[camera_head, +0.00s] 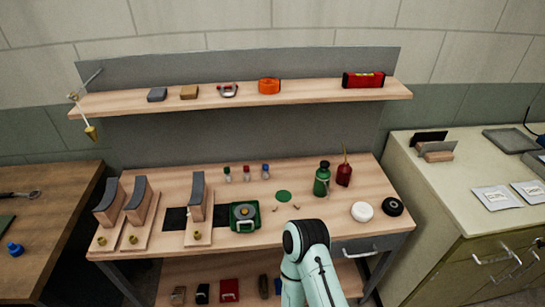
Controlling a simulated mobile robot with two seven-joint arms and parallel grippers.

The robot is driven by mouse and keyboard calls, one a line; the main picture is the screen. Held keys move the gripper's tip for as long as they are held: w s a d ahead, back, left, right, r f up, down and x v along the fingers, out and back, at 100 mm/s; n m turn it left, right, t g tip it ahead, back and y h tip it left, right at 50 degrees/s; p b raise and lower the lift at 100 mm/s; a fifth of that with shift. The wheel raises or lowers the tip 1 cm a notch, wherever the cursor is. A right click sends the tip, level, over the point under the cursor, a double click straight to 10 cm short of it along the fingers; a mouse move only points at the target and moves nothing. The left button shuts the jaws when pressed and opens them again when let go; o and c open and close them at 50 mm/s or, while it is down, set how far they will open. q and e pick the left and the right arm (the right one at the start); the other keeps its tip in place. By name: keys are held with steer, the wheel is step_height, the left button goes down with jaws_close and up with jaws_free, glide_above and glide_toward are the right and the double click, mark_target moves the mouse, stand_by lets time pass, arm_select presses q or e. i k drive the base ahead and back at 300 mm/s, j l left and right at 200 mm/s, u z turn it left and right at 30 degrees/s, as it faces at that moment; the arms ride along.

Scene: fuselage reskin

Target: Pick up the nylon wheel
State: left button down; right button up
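A white round disc (362,211), which looks like the nylon wheel, lies flat on the right part of the wooden workbench (330,222). A black wheel (392,206) with a light centre lies just right of it, close to the bench's right edge. One of my arms, pale green with a black joint, rises from the bottom middle in front of the bench, left of the white disc. Neither gripper shows, so I cannot see whether either holds anything.
A green bottle (322,179) and a red oil can (344,172) stand behind the white disc. A green device (244,215) and wooden blocks with grey tops (197,197) stand left. A shelf (230,99) runs above. A cabinet (450,190) stands right.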

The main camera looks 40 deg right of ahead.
mark_target(361, 211)
steer(key=z, duration=2.25)
steer(key=l+u, duration=0.1)
steer(key=u, duration=0.3)
steer(key=l+u, duration=0.15)
steer(key=u, duration=0.25)
steer(key=i+l+u, duration=0.1)
steer(key=u, duration=0.3)
steer(key=l+u, duration=0.2)
steer(key=u, duration=0.2)
steer(key=k+l+u, duration=0.2)
steer(key=l, duration=0.15)
steer(key=l+u, duration=0.2)
steer(key=l, duration=0.15)
steer(key=k+l+u, duration=0.2)
steer(key=i+l, duration=0.1)
